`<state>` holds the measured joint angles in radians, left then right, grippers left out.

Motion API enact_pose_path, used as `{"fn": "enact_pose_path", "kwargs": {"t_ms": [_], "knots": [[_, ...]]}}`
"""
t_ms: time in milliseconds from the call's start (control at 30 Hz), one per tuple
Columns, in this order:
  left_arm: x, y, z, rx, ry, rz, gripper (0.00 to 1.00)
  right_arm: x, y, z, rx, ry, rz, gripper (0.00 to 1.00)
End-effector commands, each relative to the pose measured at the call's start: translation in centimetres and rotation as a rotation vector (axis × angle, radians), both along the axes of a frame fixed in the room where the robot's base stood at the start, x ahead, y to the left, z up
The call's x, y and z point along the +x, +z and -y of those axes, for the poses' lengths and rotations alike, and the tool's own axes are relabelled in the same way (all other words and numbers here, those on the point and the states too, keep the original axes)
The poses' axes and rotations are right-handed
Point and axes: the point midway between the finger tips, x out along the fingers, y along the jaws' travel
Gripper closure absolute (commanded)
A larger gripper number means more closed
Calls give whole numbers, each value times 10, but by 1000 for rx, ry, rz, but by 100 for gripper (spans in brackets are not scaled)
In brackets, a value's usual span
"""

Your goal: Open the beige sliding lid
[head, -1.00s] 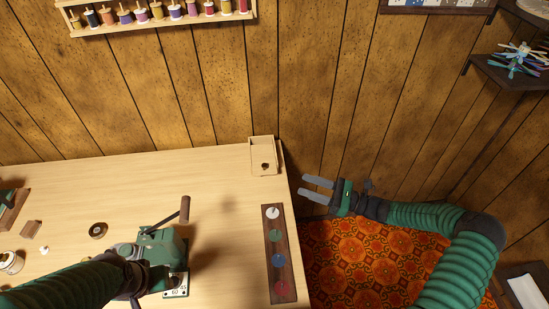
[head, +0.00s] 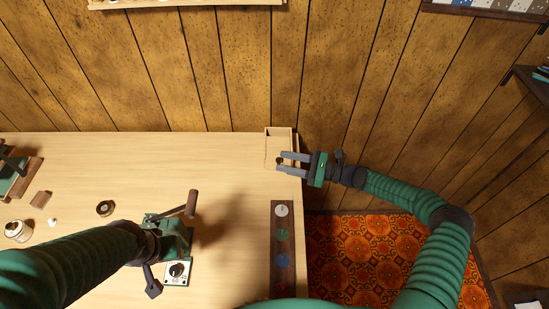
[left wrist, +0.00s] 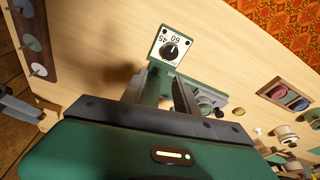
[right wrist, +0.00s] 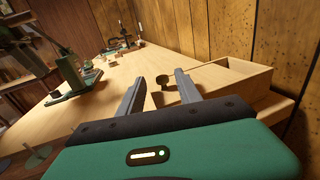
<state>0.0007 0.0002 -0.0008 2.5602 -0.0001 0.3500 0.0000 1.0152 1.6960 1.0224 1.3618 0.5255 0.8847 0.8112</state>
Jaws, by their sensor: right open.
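The small beige box (head: 282,131) stands at the table's back right corner. It also shows in the right wrist view (right wrist: 240,84). Its beige lid (head: 272,150) carries a dark round knob (right wrist: 162,82); a gap shows at the box's back end. My right gripper (head: 281,161) is open, its fingers reaching over the lid from the right, one on each side of the knob. I cannot tell whether they touch it. My left gripper (left wrist: 164,82) is above the green device with a dial (left wrist: 170,48); I cannot tell whether it grips part of it.
A dark wooden strip with coloured discs (head: 282,237) lies along the table's right edge, before the box. A wooden handle (head: 192,203) sticks up by the left gripper. The wood-panelled wall is close behind the box.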

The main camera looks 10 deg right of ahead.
Motion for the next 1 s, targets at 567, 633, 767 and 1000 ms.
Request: {"fn": "enact_pose_path", "kwargs": {"t_ms": [567,633,767,1000], "knots": [[0,2,0,0,-1,0,64,18,0,-40,-4,-1,0,63],[0,2,0,0,-1,0,64,18,0,-38,-2,-2,0,72],[0,2,0,0,-1,0,64,19,0,-37,-1,-2,0,89],[0,2,0,0,-2,0,64,19,-1,-35,-3,-6,0,100]]}}
